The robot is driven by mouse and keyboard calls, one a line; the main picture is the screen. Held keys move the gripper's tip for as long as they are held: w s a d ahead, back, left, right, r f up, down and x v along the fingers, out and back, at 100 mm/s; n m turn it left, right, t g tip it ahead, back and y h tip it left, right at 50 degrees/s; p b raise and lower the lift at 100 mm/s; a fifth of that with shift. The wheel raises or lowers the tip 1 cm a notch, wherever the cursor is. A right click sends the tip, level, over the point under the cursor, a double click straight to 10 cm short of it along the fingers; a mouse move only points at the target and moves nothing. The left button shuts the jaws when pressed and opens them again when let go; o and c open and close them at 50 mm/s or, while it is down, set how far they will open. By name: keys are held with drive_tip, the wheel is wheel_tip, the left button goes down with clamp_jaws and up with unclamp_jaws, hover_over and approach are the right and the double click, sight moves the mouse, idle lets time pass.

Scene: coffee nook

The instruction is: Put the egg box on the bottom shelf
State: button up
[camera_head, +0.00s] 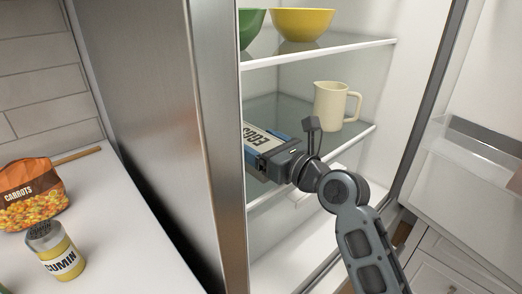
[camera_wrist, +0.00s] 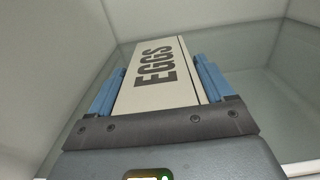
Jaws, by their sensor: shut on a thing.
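The egg box (camera_wrist: 158,82), a pale box with dark "EGGS" lettering, lies between the two blue fingers of my gripper (camera_wrist: 161,70) in the wrist view. My gripper is shut on it. In the head view the egg box (camera_head: 262,137) is inside the open fridge at the left, partly hidden by the fridge's side wall. It is at the level of the lower visible glass shelf (camera_head: 268,108); I cannot tell if it touches the glass. A cream jug (camera_head: 330,105) stands on that shelf, right of the box.
An upper shelf (camera_head: 345,47) holds a yellow bowl (camera_head: 301,22) and a green bowl (camera_head: 250,25). Below the lower glass shelf the fridge floor (camera_head: 285,262) shows partly bare. A carrots bag (camera_head: 32,193) and a cumin jar (camera_head: 56,252) stand on the left counter.

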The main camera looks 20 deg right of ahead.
drive_tip(key=shift+f, duration=0.45)
drive_tip(key=shift+r, duration=0.1)
drive_tip(key=o, duration=1.2)
drive_tip(key=shift+c, duration=0.2)
drive_tip(key=shift+s+d, duration=0.1)
